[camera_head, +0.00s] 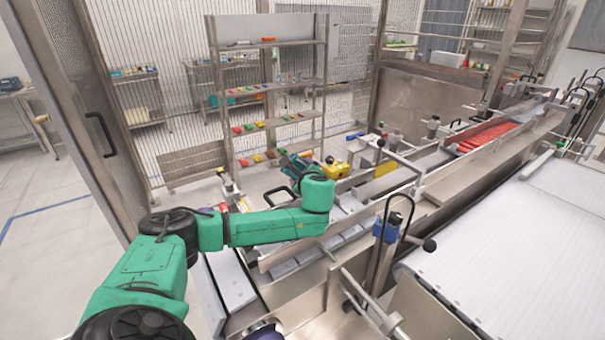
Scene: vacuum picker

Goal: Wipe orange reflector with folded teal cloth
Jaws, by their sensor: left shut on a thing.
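My green left arm reaches in from the lower left and bends at a wrist joint over the conveyor's near end. My left gripper (289,167) is small and partly hidden behind that wrist. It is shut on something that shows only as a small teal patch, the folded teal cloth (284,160). The cloth's shape and folds are too small to tell. I cannot single out the orange reflector with certainty. A small bracket with orange and yellow parts (231,190) stands left of the gripper, apart from it. My right gripper is not in view.
A metal conveyor (352,216) with rails runs from the near middle to the back right, with red items (490,134) at its far end. A yellow device (336,169) sits just right of the gripper. A blue-clamped post (387,230) stands nearer. Shelves (265,85) stand behind.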

